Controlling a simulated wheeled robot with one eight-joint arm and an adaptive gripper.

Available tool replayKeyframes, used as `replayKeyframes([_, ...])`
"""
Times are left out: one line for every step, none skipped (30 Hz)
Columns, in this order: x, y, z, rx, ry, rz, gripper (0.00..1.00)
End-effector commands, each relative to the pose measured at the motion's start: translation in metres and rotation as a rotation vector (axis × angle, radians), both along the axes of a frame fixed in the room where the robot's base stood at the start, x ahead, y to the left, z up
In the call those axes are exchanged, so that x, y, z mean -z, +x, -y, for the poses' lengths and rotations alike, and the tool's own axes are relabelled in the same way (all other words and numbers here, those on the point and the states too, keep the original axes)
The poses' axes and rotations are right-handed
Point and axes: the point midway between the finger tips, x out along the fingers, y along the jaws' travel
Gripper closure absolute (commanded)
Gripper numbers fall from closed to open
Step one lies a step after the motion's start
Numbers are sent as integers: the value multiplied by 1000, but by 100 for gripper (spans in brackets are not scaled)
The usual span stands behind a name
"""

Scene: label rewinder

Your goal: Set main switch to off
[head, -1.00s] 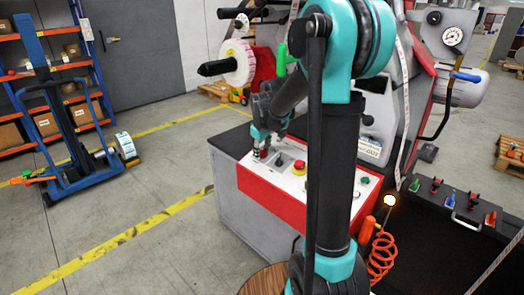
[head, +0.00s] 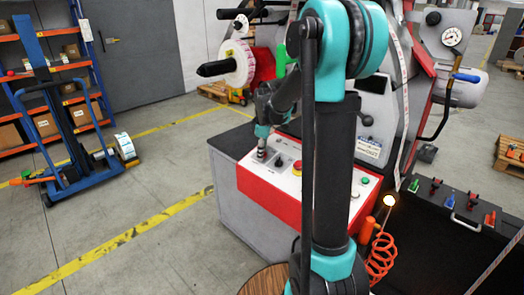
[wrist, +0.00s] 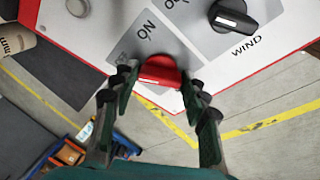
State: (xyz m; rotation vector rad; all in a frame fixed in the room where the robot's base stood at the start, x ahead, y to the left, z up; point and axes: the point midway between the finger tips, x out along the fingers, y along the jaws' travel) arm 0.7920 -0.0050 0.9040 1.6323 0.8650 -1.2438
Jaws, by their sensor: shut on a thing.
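The main switch, a red knob (wrist: 160,72), sits at the corner of a grey plate lettered "ON" on the control panel (head: 262,192). A second word beside "ON" is cut off at the top of the wrist view. My gripper (wrist: 161,88) has its two dark fingers on either side of the red knob, shut on it. In the head view my gripper (head: 262,152) points down at the panel's far left end, and its fingers hide the knob. The knob's exact pointing direction is hard to tell.
A black selector (wrist: 234,16) marked "WIND" is close to the right of the red knob. A red emergency button (head: 297,167) and a green button (head: 365,181) are on the same panel. A black toolbox (head: 445,235) stands at the right.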

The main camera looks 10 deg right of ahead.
Motion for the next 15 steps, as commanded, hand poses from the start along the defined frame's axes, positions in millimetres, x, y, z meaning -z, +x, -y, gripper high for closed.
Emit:
replayKeyframes([0,0,0,-2,-1,0,84])
replayKeyframes([0,0,0,-2,-1,0,84])
replayKeyframes([0,0,0,-2,-1,0,84])
replayKeyframes([0,0,0,-2,-1,0,84])
replayKeyframes([0,0,0,-2,-1,0,84])
replayKeyframes([0,0,0,-2,-1,0,84])
replayKeyframes([0,0,0,-2,-1,0,84])
replayKeyframes([0,0,0,-2,-1,0,84])
replayKeyframes([0,0,0,-2,-1,0,53])
replayKeyframes([0,0,0,-2,-1,0,49])
replayKeyframes([0,0,0,-1,-1,0,46])
replayKeyframes([0,0,0,-1,0,0,41])
replayKeyframes([0,0,0,-1,0,0,37])
replayKeyframes([0,0,0,-1,0,0,34])
replayKeyframes([0,0,0,-1,0,0,34])
